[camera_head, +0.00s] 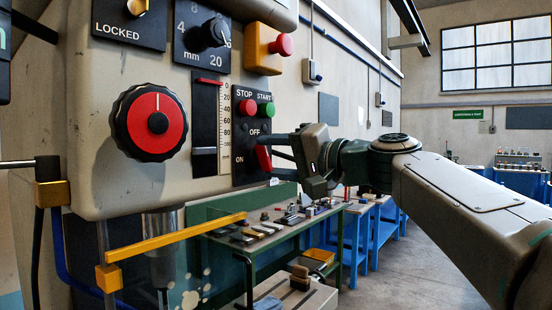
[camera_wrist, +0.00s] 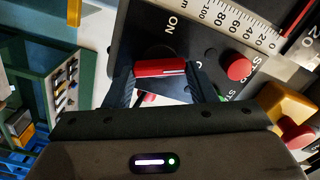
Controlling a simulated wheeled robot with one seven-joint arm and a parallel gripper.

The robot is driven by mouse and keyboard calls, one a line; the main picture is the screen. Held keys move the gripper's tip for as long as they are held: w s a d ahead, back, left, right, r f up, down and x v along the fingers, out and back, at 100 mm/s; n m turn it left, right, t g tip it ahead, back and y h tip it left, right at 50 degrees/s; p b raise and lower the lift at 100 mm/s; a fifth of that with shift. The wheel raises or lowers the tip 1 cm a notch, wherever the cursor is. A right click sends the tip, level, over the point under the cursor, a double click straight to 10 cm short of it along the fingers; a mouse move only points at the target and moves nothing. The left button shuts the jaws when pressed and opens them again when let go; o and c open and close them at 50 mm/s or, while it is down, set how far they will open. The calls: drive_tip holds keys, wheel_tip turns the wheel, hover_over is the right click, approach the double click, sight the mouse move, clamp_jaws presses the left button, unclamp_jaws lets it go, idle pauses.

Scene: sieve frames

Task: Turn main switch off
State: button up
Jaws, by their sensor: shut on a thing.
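The main switch is a red lever (camera_head: 263,158) on the black panel (camera_head: 241,120) of the machine, with OFF printed above it and ON at its lower left. My gripper (camera_head: 280,149) reaches it from the right. In the wrist view the red lever (camera_wrist: 160,68) lies between the two dark fingers of my gripper (camera_wrist: 163,82), which are shut on it. The fingers partly hide the lever in the head view. I cannot tell exactly which setting the lever is at.
Above the lever are a red STOP button (camera_head: 248,107) and a green START button (camera_head: 265,110). A large red dial (camera_head: 150,122) is to the left and a yellow box with a red button (camera_head: 268,48) above. A yellow bar (camera_head: 175,240) and green workbench (camera_head: 262,243) lie below.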

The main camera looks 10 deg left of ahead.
drive_tip(key=m, duration=0.4)
drive_tip(key=shift+f+m+p, duration=0.1)
drive_tip(key=shift+m+p, duration=0.25)
drive_tip(key=shift+m, duration=0.35)
drive_tip(key=o, duration=1)
drive_tip(key=shift+d, duration=0.1)
drive_tip(key=b+v, duration=0.2)
drive_tip(key=v, duration=1.1)
drive_tip(key=shift+d, duration=0.35)
